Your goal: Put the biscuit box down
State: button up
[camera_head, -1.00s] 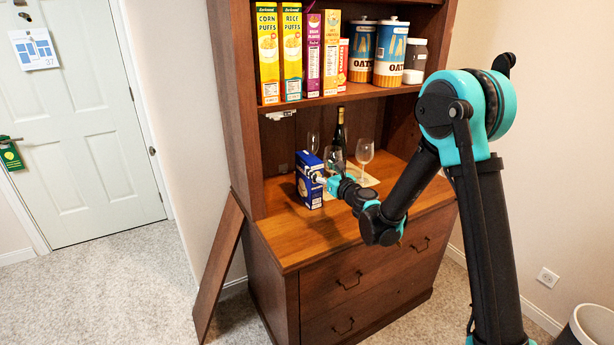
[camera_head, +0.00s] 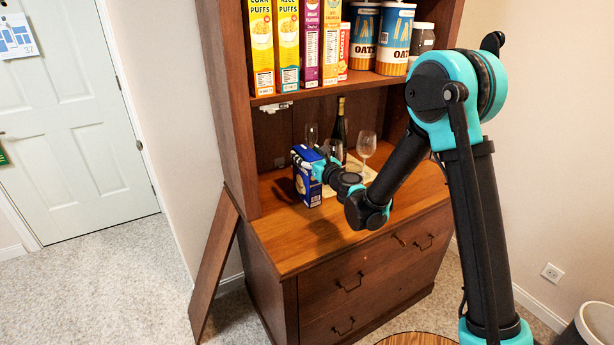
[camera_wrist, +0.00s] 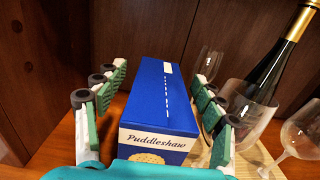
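The blue biscuit box (camera_head: 308,188) stands upright on the wooden hutch counter (camera_head: 300,246), near its left side. In the wrist view the box (camera_wrist: 160,95) shows its long blue side, the name "Puddleshaw" and a biscuit picture. My gripper (camera_head: 313,163) is at the upper part of the box. In the wrist view its green-padded fingers (camera_wrist: 162,92) are on either side of the box, with a gap showing at each side. The gripper looks open around the box, not clamped on it.
Close right of the box are wine glasses (camera_head: 366,149) and a dark bottle (camera_head: 340,130) on a light mat. Cereal boxes (camera_head: 288,45) and oat tins (camera_head: 396,38) fill the shelf above. A loose board (camera_head: 214,265) leans at the hutch's left. The counter front is clear.

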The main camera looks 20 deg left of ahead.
grip_shut()
dwell(0.5)
